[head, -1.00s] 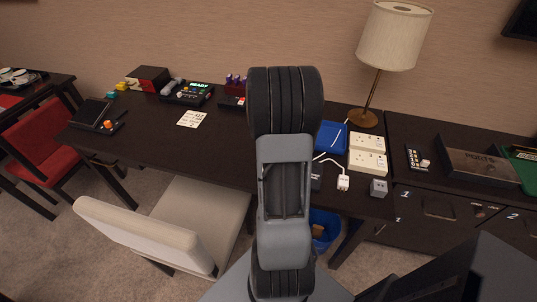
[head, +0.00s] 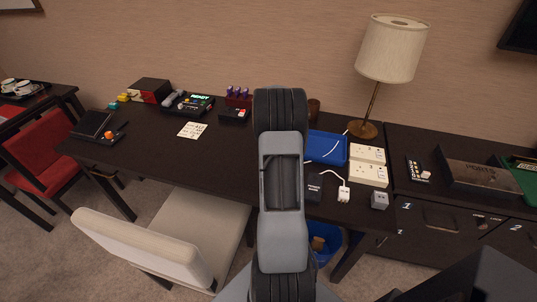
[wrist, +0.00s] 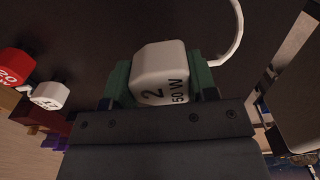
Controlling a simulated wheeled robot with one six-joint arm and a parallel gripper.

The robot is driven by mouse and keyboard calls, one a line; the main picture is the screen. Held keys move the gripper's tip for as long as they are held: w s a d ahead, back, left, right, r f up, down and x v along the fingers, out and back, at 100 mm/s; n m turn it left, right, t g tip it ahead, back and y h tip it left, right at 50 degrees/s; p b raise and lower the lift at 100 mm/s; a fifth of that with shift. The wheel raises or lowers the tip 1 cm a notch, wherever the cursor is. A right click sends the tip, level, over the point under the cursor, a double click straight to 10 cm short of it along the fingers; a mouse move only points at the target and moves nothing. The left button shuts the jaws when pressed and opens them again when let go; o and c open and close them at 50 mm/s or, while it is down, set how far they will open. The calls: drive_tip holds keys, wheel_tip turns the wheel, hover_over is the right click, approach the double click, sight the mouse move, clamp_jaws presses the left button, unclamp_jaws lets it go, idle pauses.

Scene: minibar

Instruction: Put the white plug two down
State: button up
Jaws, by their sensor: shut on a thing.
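The white plug two (wrist: 160,72), marked "2" and "50 W", sits between the green-sided fingers of my gripper (wrist: 160,84) in the wrist view. My gripper is shut on it. A white cord runs from near the plug toward the top right. In the head view my own arm hides the gripper and the held plug. The dark desk (head: 219,158) fills the background of the wrist view; whether the plug touches it, I cannot tell.
The wrist view shows a red plug (wrist: 14,66) and another white plug (wrist: 50,96) at left. In the head view, a blue tray (head: 327,147), two white socket blocks (head: 367,153) (head: 369,174), a white corded plug (head: 344,190) and a grey cube (head: 379,199) crowd the desk's right end.

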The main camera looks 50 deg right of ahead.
drive_tip(key=shift+w+f, duration=0.85)
drive_tip(key=shift+f, duration=0.25)
drive_tip(key=shift+d+f, duration=0.1)
drive_tip(key=shift+f, duration=1.25)
